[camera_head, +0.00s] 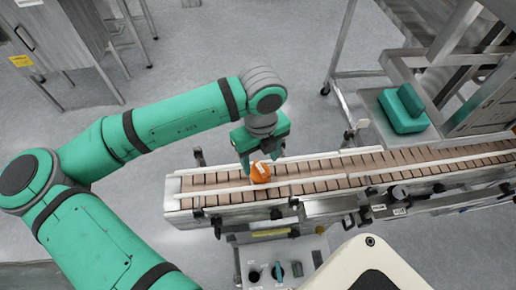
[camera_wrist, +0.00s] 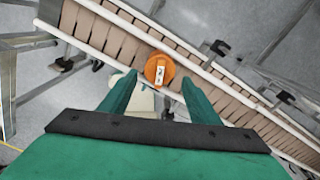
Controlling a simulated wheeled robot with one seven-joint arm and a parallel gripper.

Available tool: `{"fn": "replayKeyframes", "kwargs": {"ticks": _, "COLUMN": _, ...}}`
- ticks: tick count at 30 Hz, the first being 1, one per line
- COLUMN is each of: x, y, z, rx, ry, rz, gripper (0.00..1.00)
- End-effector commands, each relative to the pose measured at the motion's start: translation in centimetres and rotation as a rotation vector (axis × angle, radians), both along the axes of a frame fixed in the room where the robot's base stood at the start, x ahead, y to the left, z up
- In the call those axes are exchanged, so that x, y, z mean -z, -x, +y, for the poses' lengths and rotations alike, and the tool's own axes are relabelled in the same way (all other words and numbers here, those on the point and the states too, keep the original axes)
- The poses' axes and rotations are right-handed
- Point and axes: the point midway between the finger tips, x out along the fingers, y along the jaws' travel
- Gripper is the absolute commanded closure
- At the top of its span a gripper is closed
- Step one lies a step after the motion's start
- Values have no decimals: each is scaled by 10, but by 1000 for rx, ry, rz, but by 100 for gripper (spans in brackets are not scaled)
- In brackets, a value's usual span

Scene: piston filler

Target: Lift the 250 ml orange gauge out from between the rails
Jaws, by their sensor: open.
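The orange gauge (camera_head: 260,173) is a short round piece with a white label on top. It sits on the brown slatted conveyor, between the two light rails (camera_head: 330,174), near the conveyor's left end. In the wrist view the gauge (camera_wrist: 159,70) shows just beyond my fingertips, near the middle. My gripper (camera_head: 262,158) is right above and behind the gauge in the head view. In the wrist view my gripper (camera_wrist: 158,80) has its two green fingers spread apart, with nothing between them. Whether the fingertips reach down beside the gauge cannot be told.
The conveyor (camera_head: 210,197) runs off to the right. A teal block (camera_head: 403,108) lies on a steel shelf at the back right. A control box (camera_head: 280,268) with knobs stands in front of the conveyor. A steel cabinet (camera_head: 60,40) is at the back left.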

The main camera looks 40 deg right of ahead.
Motion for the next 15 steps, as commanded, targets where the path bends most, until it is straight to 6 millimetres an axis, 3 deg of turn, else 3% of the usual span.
{"fn": "replayKeyframes", "kwargs": {"ticks": 6, "x": 34, "y": 0, "z": 1, "rx": -2, "ry": 0, "rz": 2, "gripper": 44}}
{"fn": "replayKeyframes", "kwargs": {"ticks": 15, "x": 57, "y": -1, "z": 1, "rx": -4, "ry": 1, "rz": 1, "gripper": 44}}
